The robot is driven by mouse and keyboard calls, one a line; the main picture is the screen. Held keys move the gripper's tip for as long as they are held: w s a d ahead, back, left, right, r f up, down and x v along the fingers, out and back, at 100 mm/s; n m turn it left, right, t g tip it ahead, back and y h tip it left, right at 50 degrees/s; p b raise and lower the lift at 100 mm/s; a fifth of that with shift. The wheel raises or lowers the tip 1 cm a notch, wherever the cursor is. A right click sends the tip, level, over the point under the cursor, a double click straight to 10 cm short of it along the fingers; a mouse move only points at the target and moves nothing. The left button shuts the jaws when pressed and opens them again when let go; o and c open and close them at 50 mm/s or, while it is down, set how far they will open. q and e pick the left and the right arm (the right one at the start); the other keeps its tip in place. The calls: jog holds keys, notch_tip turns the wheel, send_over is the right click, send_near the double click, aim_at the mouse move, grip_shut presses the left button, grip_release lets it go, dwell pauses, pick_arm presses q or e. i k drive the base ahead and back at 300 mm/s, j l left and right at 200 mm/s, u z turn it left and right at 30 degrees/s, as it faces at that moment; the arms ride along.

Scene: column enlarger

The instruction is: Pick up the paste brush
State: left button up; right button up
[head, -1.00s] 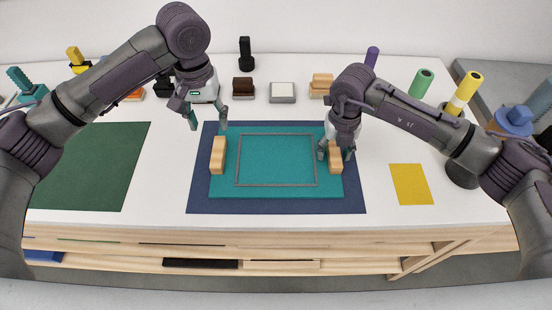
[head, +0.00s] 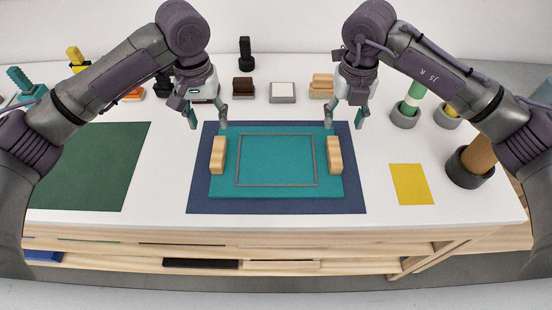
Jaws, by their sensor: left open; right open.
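I cannot tell for sure which item is the paste brush. Small blocks sit in holders along the back: a dark brown one (head: 243,86), a white one (head: 282,90) and a wooden one (head: 321,86). A black upright piece (head: 245,53) stands behind them. My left gripper (head: 207,117) is open and empty above the back left edge of the navy mat. My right gripper (head: 344,118) is open and empty above the back right part of that mat, in front of the wooden block. My arms hide parts of the back row.
A teal board (head: 275,192) with two wooden blocks (head: 218,155) (head: 335,155) lies on the navy mat (head: 275,207). A green mat (head: 85,165) is left, a yellow sheet (head: 410,184) right. Holders with green (head: 413,95) and brown (head: 478,155) rolls stand at right.

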aim_at(322, 87)
jog(key=k, duration=1)
